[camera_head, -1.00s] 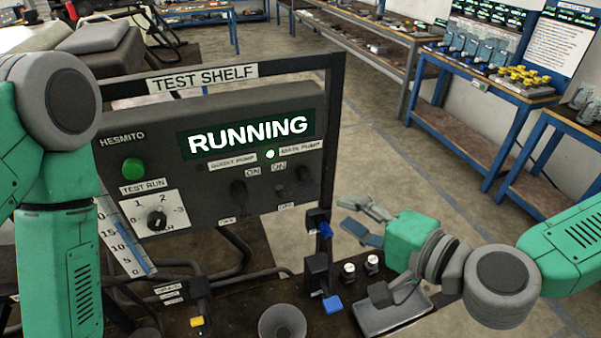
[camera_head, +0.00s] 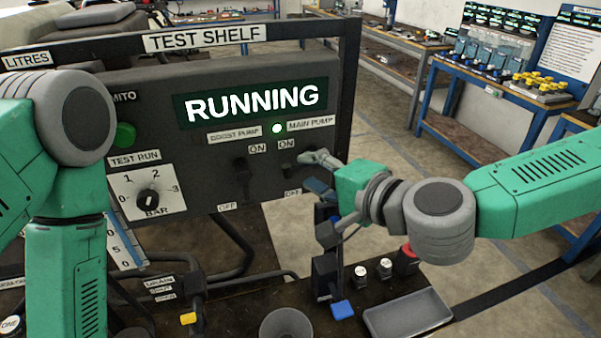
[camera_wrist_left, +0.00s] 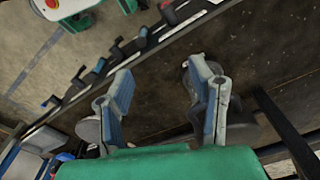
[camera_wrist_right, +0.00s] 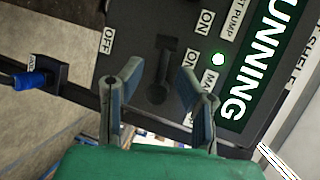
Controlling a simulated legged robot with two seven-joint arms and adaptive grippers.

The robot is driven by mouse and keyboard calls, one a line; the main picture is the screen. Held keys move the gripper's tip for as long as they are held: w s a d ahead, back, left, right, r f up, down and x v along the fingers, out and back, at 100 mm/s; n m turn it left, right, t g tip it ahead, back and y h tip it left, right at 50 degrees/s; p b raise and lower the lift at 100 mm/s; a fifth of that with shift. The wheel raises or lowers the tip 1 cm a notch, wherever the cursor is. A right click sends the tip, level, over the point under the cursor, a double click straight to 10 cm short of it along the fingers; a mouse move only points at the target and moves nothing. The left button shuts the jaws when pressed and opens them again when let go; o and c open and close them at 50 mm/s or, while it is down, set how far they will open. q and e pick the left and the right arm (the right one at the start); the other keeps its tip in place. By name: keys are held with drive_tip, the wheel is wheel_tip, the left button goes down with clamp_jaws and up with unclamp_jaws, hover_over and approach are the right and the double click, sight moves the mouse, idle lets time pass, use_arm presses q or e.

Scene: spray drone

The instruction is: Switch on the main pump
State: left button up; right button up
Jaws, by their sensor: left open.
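The test shelf panel (camera_head: 150,90) bears a lit RUNNING display (camera_head: 255,103). A small lit green lamp (camera_head: 277,128) is beside the MAIN PUMP label (camera_head: 310,124). The main pump switch (camera_head: 289,170) is under that label; its lever position is unclear. The boost pump switch (camera_head: 241,170) is to its left. My right gripper (camera_head: 314,171) is just right of the main pump switch. In the right wrist view, its fingers (camera_wrist_right: 157,92) are open, with a dark lever (camera_wrist_right: 158,80) showing between them; contact is unclear. My left gripper (camera_wrist_left: 165,100) is open and empty above the bench.
A green button (camera_head: 124,135) and a BAR dial (camera_head: 148,200) are on the panel's left. Below stand a blue-handled valve (camera_head: 341,309), a grey tray (camera_head: 408,314), a funnel (camera_head: 285,326) and a red button (camera_head: 408,252).

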sight(301, 167)
drive_tip(key=shift+x, duration=1.65)
drive_tip(key=shift+s+a, duration=0.1)
clamp_jaws()
drive_tip(key=shift+m+b, duration=0.3)
drive_tip(key=shift+b, duration=0.9)
drive_tip(key=shift+r+m+y+b, duration=0.15)
drive_tip(key=shift+m+y+b, duration=0.15)
drive_tip(key=shift+y+b, duration=0.1)
